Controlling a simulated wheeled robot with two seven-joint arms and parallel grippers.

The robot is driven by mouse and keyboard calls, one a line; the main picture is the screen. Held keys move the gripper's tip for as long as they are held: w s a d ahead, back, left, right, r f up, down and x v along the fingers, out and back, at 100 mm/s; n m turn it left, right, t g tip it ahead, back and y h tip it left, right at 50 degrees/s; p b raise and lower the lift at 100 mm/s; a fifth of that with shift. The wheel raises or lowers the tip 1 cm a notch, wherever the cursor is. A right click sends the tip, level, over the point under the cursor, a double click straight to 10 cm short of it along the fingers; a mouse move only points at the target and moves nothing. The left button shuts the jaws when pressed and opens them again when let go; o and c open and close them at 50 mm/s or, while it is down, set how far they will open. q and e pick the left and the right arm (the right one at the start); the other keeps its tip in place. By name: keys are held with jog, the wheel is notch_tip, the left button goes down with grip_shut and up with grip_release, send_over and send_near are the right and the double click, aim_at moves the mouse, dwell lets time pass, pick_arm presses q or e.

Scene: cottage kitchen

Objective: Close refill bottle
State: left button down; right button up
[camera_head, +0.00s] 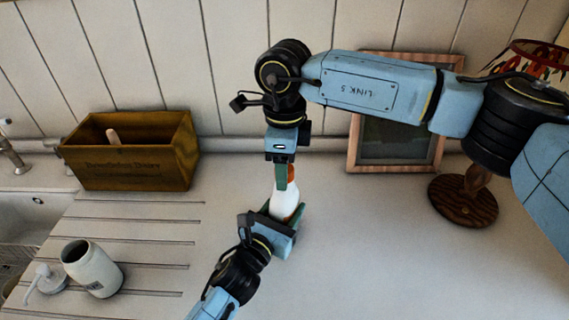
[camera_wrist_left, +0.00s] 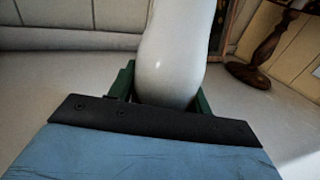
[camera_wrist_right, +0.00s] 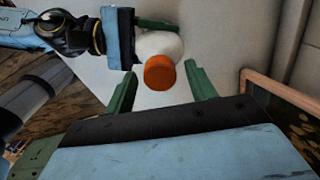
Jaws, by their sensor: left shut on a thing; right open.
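The refill bottle (camera_head: 284,205) is white with an orange cap (camera_head: 291,170) at its top. My left gripper (camera_head: 279,222) is shut on the lower part of the bottle body, which fills the middle of the left wrist view (camera_wrist_left: 172,60). My right gripper (camera_head: 284,178) points down from above at the cap. In the right wrist view the orange cap (camera_wrist_right: 160,73) lies between the open green fingers (camera_wrist_right: 160,90), with a gap on both sides. Whether the cap is fully seated is hidden.
A wooden box (camera_head: 130,165) stands at the back left. An open white jar (camera_head: 92,268) and a pump top (camera_head: 45,282) are at the front left near the sink (camera_head: 25,222). A picture frame (camera_head: 352,150) and lamp base (camera_head: 463,202) stand to the right. The counter's front right is clear.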

notch_tip(320, 180, up, 4)
jog(key=shift+r, duration=0.2)
jog(key=shift+r+n, duration=0.8)
jog(key=shift+r, duration=0.95)
jog(key=shift+c, duration=0.5)
jog(key=shift+f, duration=0.15)
jog(key=shift+f, duration=3.9)
jog(key=shift+c, duration=0.4)
jog(key=c, duration=0.9)
jog(key=o, duration=1.1)
jog(key=shift+o, duration=0.2)
jog(key=shift+r, duration=0.15)
